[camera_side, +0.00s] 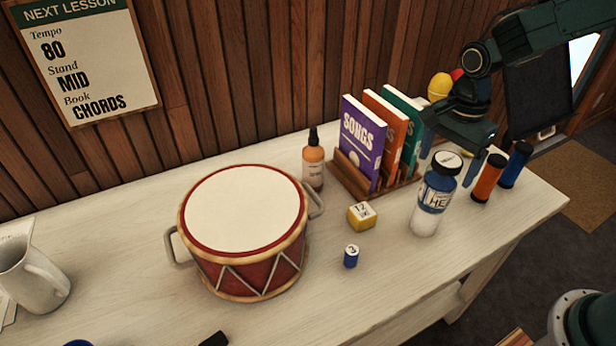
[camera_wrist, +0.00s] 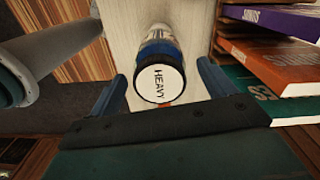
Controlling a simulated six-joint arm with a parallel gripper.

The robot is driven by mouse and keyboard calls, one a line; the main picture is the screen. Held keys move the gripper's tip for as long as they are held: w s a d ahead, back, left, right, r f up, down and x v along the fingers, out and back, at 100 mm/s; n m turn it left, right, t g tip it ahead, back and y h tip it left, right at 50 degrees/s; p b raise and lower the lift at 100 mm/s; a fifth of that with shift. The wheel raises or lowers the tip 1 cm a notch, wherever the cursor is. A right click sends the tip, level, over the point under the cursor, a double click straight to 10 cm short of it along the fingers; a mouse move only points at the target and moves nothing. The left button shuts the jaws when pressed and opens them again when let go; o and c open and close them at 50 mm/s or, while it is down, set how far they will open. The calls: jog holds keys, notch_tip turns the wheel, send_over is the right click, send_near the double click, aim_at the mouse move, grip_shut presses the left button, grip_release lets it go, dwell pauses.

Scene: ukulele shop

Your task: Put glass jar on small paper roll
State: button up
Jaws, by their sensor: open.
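The glass jar (camera_side: 427,213) stands upright on the table, with a dark lid, a white lid top and a blue and white label. Its lid top, reading HEAVY, shows in the wrist view (camera_wrist: 158,83). A small blue cylinder with a white numbered top (camera_side: 351,257) stands to the jar's left; it may be the small paper roll, but I cannot tell for sure. My gripper (camera_side: 449,162) is open above the jar. In the wrist view my gripper (camera_wrist: 164,82) has one blue finger on each side of the lid, apart from it.
A yellow block (camera_side: 361,216) sits left of the jar. A book rack (camera_side: 372,188) holds books behind it. Orange (camera_side: 487,180) and blue (camera_side: 515,167) cylinders stand close on the right. A drum (camera_side: 244,225) and a dropper bottle (camera_side: 313,163) are further left.

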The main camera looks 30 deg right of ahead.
notch_tip(320, 180, up, 9)
jog(key=shift+f, duration=0.15)
dwell(0.8)
jog(key=shift+s+r, duration=0.15)
jog(key=shift+r, duration=0.05)
jog(key=s+d+r+n+t, duration=0.1)
jog(key=s+r+n+t, duration=0.1)
jog(key=s+n, duration=0.6)
jog(key=s+d+r+n+t, duration=0.1)
jog(key=s+r+n+t, duration=0.2)
jog(key=s+n, duration=0.5)
jog(key=s, duration=0.3)
jog(key=shift+t, duration=0.3)
jog(key=shift+o, duration=0.4)
jog(key=shift+w+r, duration=0.1)
